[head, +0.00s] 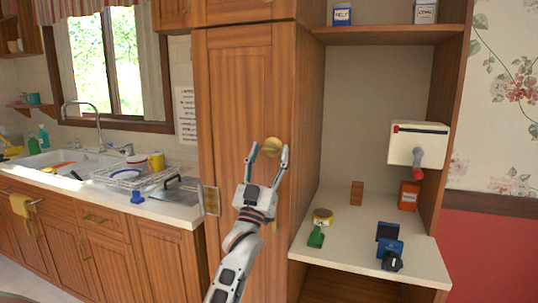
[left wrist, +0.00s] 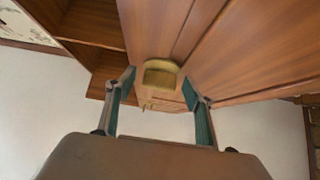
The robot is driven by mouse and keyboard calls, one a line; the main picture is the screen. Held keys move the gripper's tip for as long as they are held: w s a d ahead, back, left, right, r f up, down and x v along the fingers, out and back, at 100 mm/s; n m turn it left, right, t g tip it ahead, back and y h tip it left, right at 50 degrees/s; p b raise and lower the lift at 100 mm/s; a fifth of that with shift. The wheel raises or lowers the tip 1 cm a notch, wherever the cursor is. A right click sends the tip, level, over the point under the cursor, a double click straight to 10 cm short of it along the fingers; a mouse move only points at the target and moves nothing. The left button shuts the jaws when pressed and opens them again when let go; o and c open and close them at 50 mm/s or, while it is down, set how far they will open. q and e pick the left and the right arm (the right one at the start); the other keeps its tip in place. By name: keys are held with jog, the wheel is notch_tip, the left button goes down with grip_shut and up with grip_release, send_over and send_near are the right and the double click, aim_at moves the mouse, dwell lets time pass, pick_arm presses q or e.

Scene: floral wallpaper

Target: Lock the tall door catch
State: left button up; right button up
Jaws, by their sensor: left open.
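The tall wooden door (head: 232,110) stands closed or nearly so in the middle of the head view. A round brass catch (head: 272,146) sits on its face near the right edge. My left gripper (head: 269,149) is open, with one finger on each side of the catch. In the left wrist view the brass catch (left wrist: 160,74) lies between and slightly beyond the fingertips. I cannot tell whether either finger touches it. A small brass handle (head: 274,227) shows lower on the door, partly beside my arm. My right gripper is not in view.
To the right, an open shelf (head: 345,248) holds a yellow tape roll (head: 323,216), a green item, blue items and an orange box (head: 408,196). A white box with a lever (head: 418,145) is above. To the left are a counter, dish rack (head: 130,176) and sink.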

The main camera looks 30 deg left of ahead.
pick_arm(q)
jog(key=shift+h, duration=0.3)
jog(key=c, duration=1.1)
